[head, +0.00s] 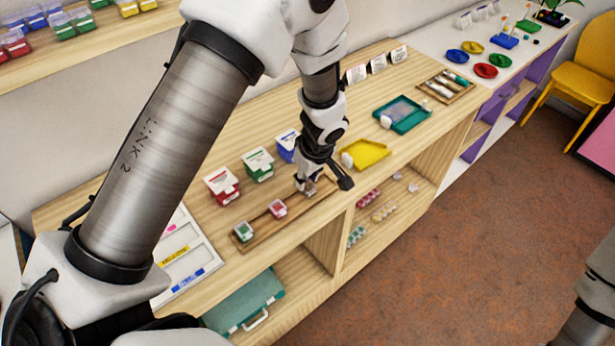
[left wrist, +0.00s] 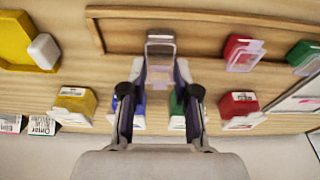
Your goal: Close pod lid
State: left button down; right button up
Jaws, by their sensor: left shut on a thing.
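My left gripper (head: 309,188) is over the right end of a shallow wooden tray (head: 260,224). In the left wrist view its fingers (left wrist: 160,72) are shut on a small clear pod lid (left wrist: 160,46). Whether the lid is fully down I cannot tell, and any pod body under it is largely hidden. A red pod (head: 277,208) and a green pod (head: 243,231) sit in the tray to the left. Both also show clear lids in the left wrist view, the red pod (left wrist: 242,52) and the green pod (left wrist: 304,57). My right gripper is out of view.
Red (head: 222,185), green (head: 258,163) and blue (head: 287,144) boxes stand behind the tray. A yellow dustpan-like tray (head: 370,154) and a teal tray (head: 407,120) lie to the right. A white board (head: 195,265) with coloured labels lies left. The shelf's front edge is close to the wooden tray.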

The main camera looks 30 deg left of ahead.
pick_arm(q)
jog(key=c, duration=0.8)
grip_release()
jog(key=shift+r, duration=0.1)
jog(key=v, duration=1.1)
jog(key=shift+d+r, duration=0.1)
jog(key=shift+r, duration=0.25)
